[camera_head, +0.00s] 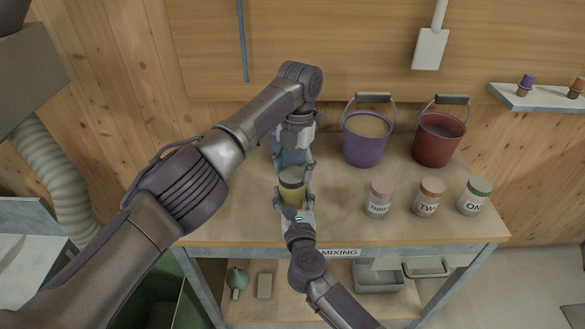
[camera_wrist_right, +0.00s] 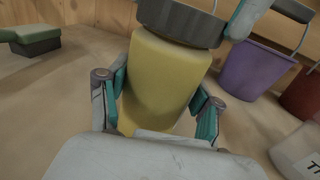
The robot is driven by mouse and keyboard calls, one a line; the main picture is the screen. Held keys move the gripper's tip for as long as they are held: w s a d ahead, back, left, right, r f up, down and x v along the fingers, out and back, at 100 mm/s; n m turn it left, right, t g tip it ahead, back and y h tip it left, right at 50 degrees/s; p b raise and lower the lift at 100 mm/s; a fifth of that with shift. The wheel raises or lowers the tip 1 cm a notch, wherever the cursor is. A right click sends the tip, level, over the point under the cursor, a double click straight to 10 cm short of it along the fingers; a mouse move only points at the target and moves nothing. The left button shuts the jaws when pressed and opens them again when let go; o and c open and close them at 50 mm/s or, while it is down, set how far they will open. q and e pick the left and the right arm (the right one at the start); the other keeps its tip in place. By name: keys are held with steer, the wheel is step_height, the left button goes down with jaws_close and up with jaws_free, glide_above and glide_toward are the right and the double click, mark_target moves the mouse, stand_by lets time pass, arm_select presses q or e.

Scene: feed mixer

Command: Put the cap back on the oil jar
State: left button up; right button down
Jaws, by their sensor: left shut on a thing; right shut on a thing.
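The oil jar (camera_head: 291,194) is yellow and stands upright at the front of the mixing table. My right gripper (camera_head: 293,202) comes from the front and is shut around the jar's body. The yellow jar (camera_wrist_right: 165,80) fills the middle of the right wrist view between its fingers. The dark grey cap (camera_head: 291,177) is at the jar's top and also shows in the right wrist view (camera_wrist_right: 180,22). My left gripper (camera_head: 294,167) reaches down from above and is shut on the cap. Whether the cap is fully seated I cannot tell; fingers partly hide the rim.
A purple bucket (camera_head: 366,148) and a red bucket (camera_head: 436,140) stand at the back right. Three labelled jars, pink-lidded (camera_head: 379,198), orange-lidded (camera_head: 428,197) and green-lidded (camera_head: 474,196), stand right of the oil jar. The table (camera_head: 235,215) is clear at front left.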

arm_select(q)
steer(key=o, duration=0.7)
steer(key=shift+o, duration=0.2)
steer(key=shift+r, duration=2.3)
steer(key=shift+c, duration=0.4)
